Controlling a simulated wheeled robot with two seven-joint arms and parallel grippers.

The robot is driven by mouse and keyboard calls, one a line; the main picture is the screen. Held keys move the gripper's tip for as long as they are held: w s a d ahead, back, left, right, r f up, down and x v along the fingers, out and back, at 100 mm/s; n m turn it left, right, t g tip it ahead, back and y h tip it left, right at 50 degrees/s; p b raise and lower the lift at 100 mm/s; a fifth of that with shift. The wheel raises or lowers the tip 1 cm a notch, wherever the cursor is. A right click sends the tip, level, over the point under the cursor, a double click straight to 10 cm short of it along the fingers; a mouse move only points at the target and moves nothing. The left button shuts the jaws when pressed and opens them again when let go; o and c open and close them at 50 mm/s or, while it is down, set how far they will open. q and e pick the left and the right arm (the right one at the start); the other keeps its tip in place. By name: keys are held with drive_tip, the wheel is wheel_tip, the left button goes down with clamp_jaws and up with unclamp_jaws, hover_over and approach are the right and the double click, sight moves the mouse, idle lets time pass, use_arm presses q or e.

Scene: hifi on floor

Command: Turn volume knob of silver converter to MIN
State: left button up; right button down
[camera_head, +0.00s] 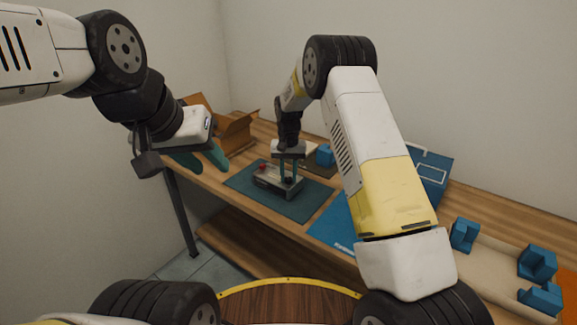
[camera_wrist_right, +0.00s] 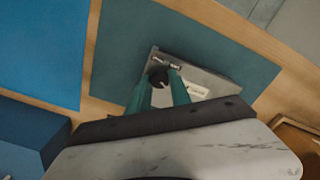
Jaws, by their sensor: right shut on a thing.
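The silver converter (camera_head: 268,181) is a small box with a red part on top, lying on a dark teal mat (camera_head: 243,181) on the bench. In the right wrist view the converter (camera_wrist_right: 208,83) shows a round black knob (camera_wrist_right: 158,76) on its top. My right gripper (camera_head: 287,177) comes down over the converter. In the right wrist view its teal fingers (camera_wrist_right: 160,82) sit on either side of the knob and are shut on it. The knob's marks cannot be read. My left gripper (camera_head: 202,160) is open and empty, left of the mat near the bench edge.
A cardboard box (camera_head: 236,132) stands behind on the left. A blue block (camera_head: 324,154) lies behind the converter. A blue mat (camera_head: 332,224) lies to the right, with a beige tray (camera_head: 487,262) of blue blocks farther right. My right arm hides part of the bench.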

sight(289, 178)
drive_tip(key=n, duration=0.5)
drive_tip(key=shift+n, duration=0.3)
drive_tip(key=n, duration=0.5)
drive_tip(key=shift+n, duration=0.3)
drive_tip(key=c, duration=1.2)
unclamp_jaws()
drive_tip(key=shift+o, duration=0.2)
drive_tip(key=shift+r, duration=0.1)
wheel_tip(289, 178, up, 8)
drive_tip(key=shift+f, duration=0.2)
